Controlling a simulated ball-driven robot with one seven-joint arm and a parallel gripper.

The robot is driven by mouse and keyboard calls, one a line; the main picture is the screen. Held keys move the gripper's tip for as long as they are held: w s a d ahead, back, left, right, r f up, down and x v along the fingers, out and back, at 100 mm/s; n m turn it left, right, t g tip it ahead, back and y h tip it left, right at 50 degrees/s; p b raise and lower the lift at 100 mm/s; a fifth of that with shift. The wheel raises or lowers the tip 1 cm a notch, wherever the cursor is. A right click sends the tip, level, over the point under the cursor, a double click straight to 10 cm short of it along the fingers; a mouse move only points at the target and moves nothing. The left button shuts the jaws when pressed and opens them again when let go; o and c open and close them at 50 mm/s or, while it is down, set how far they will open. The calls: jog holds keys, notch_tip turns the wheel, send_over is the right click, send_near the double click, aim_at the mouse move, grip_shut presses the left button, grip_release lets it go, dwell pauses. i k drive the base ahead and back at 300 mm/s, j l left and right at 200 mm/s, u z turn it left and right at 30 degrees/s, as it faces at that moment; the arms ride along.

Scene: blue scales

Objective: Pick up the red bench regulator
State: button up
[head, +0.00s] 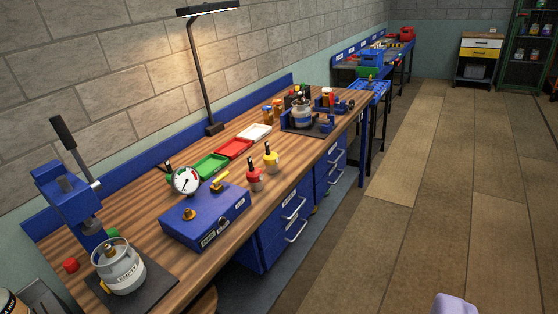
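A small red regulator (254,180) with a white label and a dark upright top stands on the wooden workbench (272,210), close to its front edge. It is just right of the blue box with a round gauge and apart from it. A similar yellow regulator (271,158) stands just behind it to the right. Nothing touches the red one. I see no fingers of my gripper in this view. A pale lavender rounded part shows at the bottom edge, right of centre; I cannot tell what it is.
The blue box (205,215) and gauge (186,180) stand left of the red regulator. Green (210,166), red (234,149) and white (255,133) trays lie behind. A silver canister (118,267) stands at the near left, a lamp (208,80) at the back. The floor right of the bench is clear.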

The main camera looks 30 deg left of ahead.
aim_at(255, 176)
jog(key=i+u, duration=0.2)
jog(key=i, duration=1.45)
jog(key=i+u, duration=0.25)
jog(key=i, duration=0.25)
jog(key=i+l+u, duration=0.3)
jog(key=i, duration=0.15)
jog(key=i+j+u, duration=0.2)
jog(key=i+u, duration=0.25)
jog(key=i+j+u, duration=0.1)
jog(key=i+u, duration=0.25)
jog(key=u, duration=0.15)
